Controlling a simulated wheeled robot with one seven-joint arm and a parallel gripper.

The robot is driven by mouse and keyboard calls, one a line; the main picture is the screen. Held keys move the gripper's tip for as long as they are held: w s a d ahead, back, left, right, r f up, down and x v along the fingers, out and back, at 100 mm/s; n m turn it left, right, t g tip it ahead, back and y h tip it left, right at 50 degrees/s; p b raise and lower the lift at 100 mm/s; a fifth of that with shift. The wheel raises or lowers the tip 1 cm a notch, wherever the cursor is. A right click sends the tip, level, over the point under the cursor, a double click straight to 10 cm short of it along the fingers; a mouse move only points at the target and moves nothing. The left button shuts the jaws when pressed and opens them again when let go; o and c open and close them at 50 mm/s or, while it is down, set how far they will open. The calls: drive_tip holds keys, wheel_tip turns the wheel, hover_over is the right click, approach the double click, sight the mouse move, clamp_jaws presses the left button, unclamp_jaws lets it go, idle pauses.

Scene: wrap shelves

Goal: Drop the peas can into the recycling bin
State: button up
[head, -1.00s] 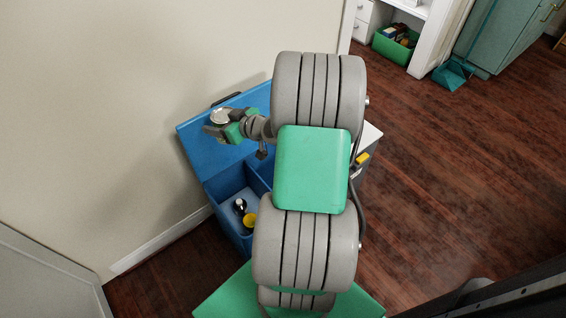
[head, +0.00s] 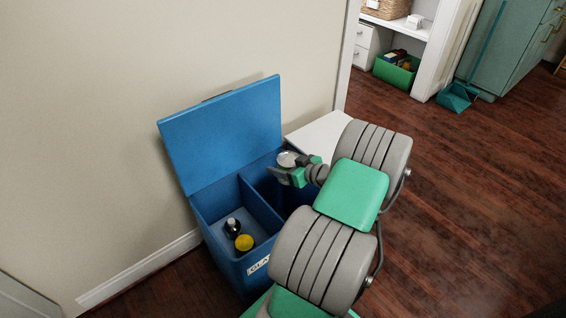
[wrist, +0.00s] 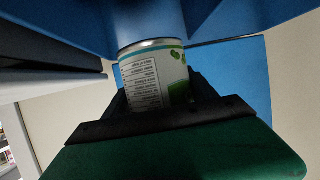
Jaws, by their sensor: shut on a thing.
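My gripper (head: 291,172) is shut on the peas can (head: 287,159), whose round metal top shows in the head view. In the wrist view the can (wrist: 152,75) has a white label with text and a green picture, and it sits between the dark fingers. The blue recycling bin (head: 217,250) stands against the wall with its lid (head: 222,130) raised. The can is over the bin's right, rear compartment. The floor of that compartment is hidden. The left, front compartment holds a dark bottle (head: 232,228) and a yellow-topped item (head: 244,243).
A divider separates the bin's compartments. A white-topped unit (head: 320,135) stands right of the bin. The wooden floor to the right is clear.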

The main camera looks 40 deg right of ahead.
sight(288, 168)
drive_tip(key=shift+f, duration=0.7)
drive_tip(key=shift+r, duration=0.1)
drive_tip(key=o, duration=1.4)
drive_tip(key=p+v, duration=0.2)
drive_tip(key=v, duration=0.5)
drive_tip(key=shift+s+r, duration=0.15)
drive_tip(key=shift+s, duration=0.2)
